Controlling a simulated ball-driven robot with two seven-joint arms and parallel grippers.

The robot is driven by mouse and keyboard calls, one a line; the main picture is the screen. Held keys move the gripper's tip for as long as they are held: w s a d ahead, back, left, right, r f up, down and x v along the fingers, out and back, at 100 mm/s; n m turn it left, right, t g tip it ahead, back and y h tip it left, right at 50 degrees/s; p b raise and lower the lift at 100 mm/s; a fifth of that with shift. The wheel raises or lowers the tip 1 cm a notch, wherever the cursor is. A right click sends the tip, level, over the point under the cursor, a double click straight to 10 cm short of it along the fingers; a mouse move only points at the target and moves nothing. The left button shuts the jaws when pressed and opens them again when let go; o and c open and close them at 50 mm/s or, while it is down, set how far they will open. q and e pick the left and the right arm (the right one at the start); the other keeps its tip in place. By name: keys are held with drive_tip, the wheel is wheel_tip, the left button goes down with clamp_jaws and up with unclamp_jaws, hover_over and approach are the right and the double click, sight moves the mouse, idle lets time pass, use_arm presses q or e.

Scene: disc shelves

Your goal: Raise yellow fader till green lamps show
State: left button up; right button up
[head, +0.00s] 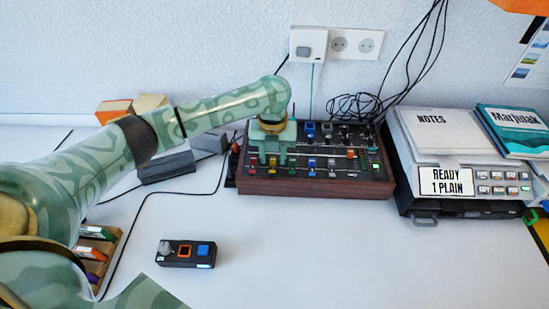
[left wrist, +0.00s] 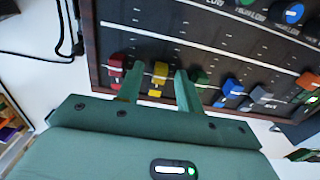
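The mixer panel (head: 330,188) is dark with a wooden front and stands against the wall. The yellow fader (left wrist: 161,70) shows in the left wrist view near the lower end of its slot, with a yellow mark below it. My left gripper (left wrist: 159,75) is open, with one finger on each side of the yellow fader cap and small gaps visible. In the head view my left gripper (head: 272,150) reaches down over the panel's left part. A small green light (left wrist: 312,99) shows at the panel's lower right corner. My right gripper is not in view.
The red fader (left wrist: 116,65) and green fader (left wrist: 201,78) stand close outside my fingers. A small black box (head: 186,254) with a blue button lies on the table. A grey device (head: 470,182) stands right of the panel.

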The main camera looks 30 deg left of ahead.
use_arm(q)
drive_tip(key=shift+f, duration=0.1)
clamp_jaws()
drive_tip(key=shift+w+a, duration=0.3)
drive_tip(key=shift+w, duration=0.4)
drive_tip(key=shift+w+a, duration=0.3)
drive_tip(key=shift+w, duration=0.4)
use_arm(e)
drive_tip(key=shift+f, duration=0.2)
use_arm(q)
unclamp_jaws()
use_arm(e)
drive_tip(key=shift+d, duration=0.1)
